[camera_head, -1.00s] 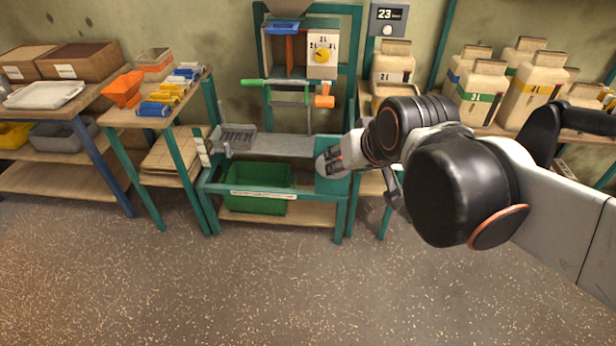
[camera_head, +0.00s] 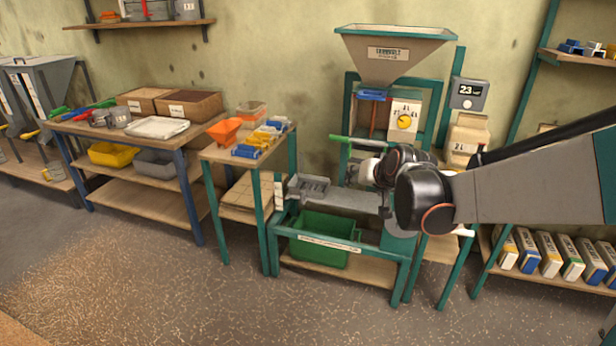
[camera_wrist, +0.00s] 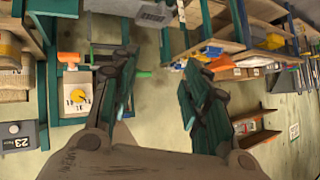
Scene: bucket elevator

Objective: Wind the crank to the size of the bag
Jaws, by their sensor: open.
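The filling machine has a white dial plate (camera_head: 404,119) with a yellow pointer (camera_head: 404,122) and size marks. The dial plate also shows in the wrist view (camera_wrist: 77,95), turned sideways. A green-handled bar (camera_head: 350,140) runs below it; an orange handle (camera_wrist: 68,57) beside the dial shows in the wrist view. Which of these is the crank, I cannot tell. A pale bag (camera_head: 466,143) marked 2L stands right of the machine. My gripper (camera_wrist: 160,63) is open, with nothing between its fingers, apart from the dial and handles.
A hopper (camera_head: 395,52) tops the machine. A green bin (camera_head: 320,238) stands on the lower frame under a grey chute (camera_head: 350,200). A display (camera_head: 468,94) reads 23. A small table (camera_head: 240,160) with an orange scoop (camera_head: 225,131) is at left. The floor in front is clear.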

